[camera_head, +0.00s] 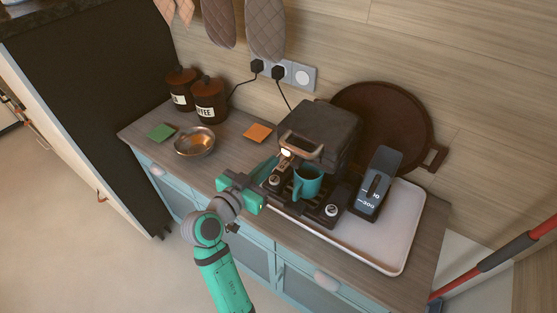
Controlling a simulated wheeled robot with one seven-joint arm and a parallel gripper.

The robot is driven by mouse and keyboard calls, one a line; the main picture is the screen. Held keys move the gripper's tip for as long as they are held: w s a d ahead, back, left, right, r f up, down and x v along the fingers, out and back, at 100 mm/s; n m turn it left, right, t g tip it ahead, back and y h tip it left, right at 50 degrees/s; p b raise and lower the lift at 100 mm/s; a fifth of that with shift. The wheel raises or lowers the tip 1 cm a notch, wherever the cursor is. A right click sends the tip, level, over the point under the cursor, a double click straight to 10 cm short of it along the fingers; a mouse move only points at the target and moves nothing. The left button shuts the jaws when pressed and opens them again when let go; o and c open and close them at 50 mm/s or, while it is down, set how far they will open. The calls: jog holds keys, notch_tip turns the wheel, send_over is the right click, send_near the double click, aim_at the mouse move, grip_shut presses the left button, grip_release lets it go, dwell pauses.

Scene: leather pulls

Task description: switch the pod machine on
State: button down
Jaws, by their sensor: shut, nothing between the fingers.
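The pod machine (328,127) is dark grey and black, with a handle across its front. It stands on the counter against the wood wall. A small white patch (286,153) shows bright at its front left. Two round knobs sit low on its front, a left knob (274,180) and a right knob (332,210). A teal mug (308,181) stands on its drip grate, between the knobs. My gripper (268,164) is teal and shut with nothing held. Its fingers point at the machine's front left, close to the white patch and left knob; I cannot tell whether they touch.
A round brown tray (392,112) leans behind. A metal bowl (195,141), canisters (209,101) and an orange square (258,133) are left.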

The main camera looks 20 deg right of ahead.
jog(key=shift+r+v, duration=0.15)
jog(key=shift+v, duration=0.55)
jog(key=shift+r+v, duration=0.15)
jog(key=shift+v, duration=0.5)
